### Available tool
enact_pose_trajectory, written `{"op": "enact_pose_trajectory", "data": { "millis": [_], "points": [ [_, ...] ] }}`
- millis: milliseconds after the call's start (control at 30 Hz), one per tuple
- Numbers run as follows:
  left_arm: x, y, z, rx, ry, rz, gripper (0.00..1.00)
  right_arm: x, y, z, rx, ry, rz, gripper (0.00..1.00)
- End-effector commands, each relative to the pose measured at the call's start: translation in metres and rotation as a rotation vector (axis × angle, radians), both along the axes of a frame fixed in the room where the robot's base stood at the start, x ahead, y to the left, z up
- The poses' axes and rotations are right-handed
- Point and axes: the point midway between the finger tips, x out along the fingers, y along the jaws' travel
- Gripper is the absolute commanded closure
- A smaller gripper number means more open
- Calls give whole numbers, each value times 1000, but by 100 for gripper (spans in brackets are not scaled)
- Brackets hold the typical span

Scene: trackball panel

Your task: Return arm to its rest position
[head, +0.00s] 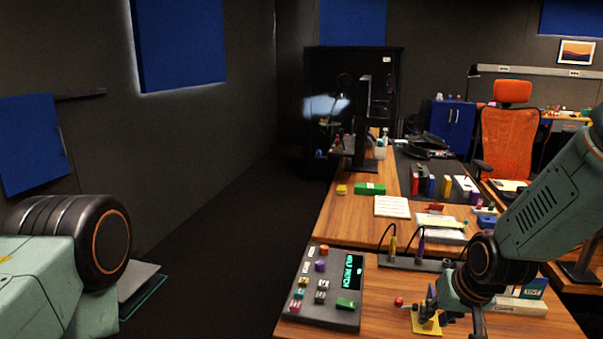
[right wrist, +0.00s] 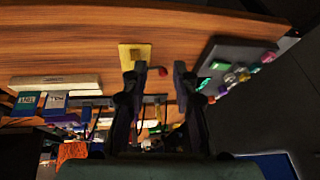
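My right gripper (head: 454,312) is over the front of the wooden desk, with its arm coming in from the right. In the right wrist view its two dark fingers (right wrist: 158,72) stand apart with nothing held between them. A yellow plate (head: 418,328) with a small red ball (head: 399,301) beside it lies close to the fingers. The plate (right wrist: 128,52) and ball (right wrist: 163,71) also show in the right wrist view. A dark control panel (head: 318,313) with coloured buttons and a green display is left of the gripper. My left arm shows at the lower left; its gripper is out of frame.
A dark rack with two upright tools (head: 408,262) stands behind the gripper. Boxes (head: 522,304) lie on the desk beneath the right arm. Papers (head: 392,207) and a green block (head: 370,188) lie farther back. Open dark floor (head: 215,270) is left of the desk.

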Motion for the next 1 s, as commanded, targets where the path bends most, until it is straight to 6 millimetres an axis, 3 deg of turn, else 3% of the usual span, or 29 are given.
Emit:
{"op": "enact_pose_trajectory", "data": {
  "millis": [33,167,300,400,600,700,767,1000],
  "points": [
    [0,0,0,0,0,0,100,-17,7,-23,0,3,7,72],
    [0,0,-1,0,0,0,100,-65,19,-75,-16,0,18,72],
    [0,0,-1,0,0,0,100,-141,26,-127,-52,52,31,72],
    [0,0,-1,0,0,0,100,-200,28,-154,-75,124,42,72],
    [0,0,-1,0,0,0,100,-303,31,-184,-96,321,71,72],
    [0,0,-1,0,1,0,100,-333,32,-194,-99,387,87,72],
    [0,0,-2,0,0,0,100,-342,32,-198,-100,408,92,72],
    [0,0,-1,0,0,0,100,-349,32,-200,-99,425,92,72]
  ]
}}
